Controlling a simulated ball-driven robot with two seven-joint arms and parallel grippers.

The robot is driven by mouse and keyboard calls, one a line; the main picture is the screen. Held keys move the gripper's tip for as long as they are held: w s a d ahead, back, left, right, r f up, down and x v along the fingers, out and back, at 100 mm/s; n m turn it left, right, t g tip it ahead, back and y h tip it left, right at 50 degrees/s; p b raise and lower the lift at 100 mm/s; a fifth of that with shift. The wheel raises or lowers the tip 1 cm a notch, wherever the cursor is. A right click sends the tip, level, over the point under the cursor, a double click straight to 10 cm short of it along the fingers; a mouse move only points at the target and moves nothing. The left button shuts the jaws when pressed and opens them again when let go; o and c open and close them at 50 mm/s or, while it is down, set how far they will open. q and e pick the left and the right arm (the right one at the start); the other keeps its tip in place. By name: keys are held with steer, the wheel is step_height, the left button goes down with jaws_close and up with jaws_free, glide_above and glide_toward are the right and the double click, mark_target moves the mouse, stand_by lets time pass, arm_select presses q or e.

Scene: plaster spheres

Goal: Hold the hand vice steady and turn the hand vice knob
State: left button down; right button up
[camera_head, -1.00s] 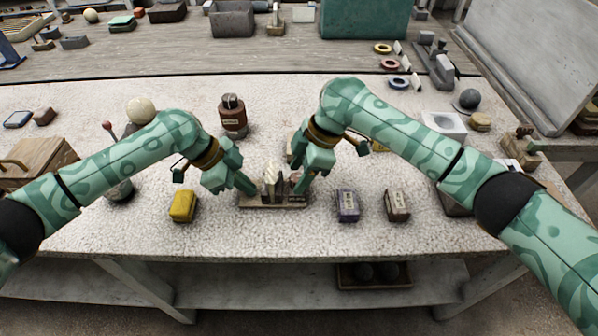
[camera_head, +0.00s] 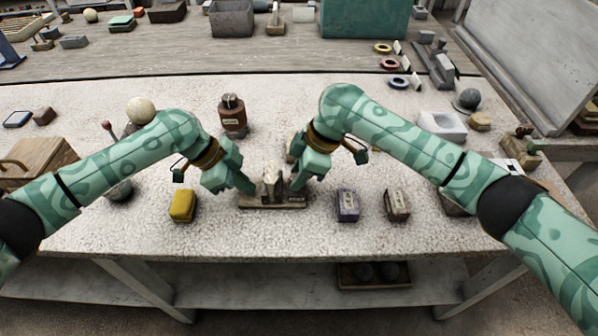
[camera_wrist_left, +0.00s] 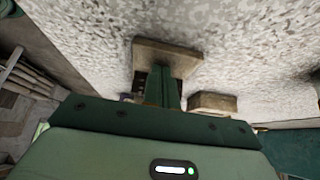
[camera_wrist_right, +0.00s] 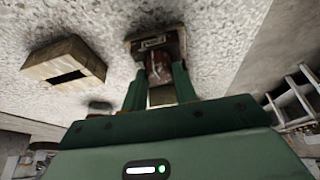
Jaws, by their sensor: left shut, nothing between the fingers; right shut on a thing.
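The hand vice (camera_head: 270,184) stands upright on a flat brown base (camera_head: 273,206) near the table's front. My left gripper (camera_head: 252,192) is shut and empty at the vice's left side. In the left wrist view its closed fingers (camera_wrist_left: 163,86) point at the base (camera_wrist_left: 168,52), and they hide much of the vice. My right gripper (camera_head: 296,187) is at the vice's right side. In the right wrist view its fingers (camera_wrist_right: 158,82) close on a reddish-brown part, apparently the hand vice knob (camera_wrist_right: 159,66), which the head view mostly hides.
A yellow block (camera_head: 182,206) lies left of the base. A purple block (camera_head: 347,205) and a brown block (camera_head: 397,205) lie to the right. A dark red jar (camera_head: 232,116) stands behind. The front strip of the table is clear.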

arm_select(q)
steer(key=shift+s+a+f, duration=0.15)
steer(key=shift+a+f, duration=0.05)
steer(key=shift+f, duration=0.25)
arm_select(e)
steer(key=o, duration=1)
steer(key=v, duration=1.2)
arm_select(q)
steer(key=shift+r, duration=0.1)
arm_select(e)
steer(key=shift+d, duration=0.1)
arm_select(q)
steer(key=shift+w+a+r, duration=0.2)
steer(key=shift+a+r, duration=0.15)
steer(key=shift+r, duration=0.25)
steer(key=shift+v, duration=2.9)
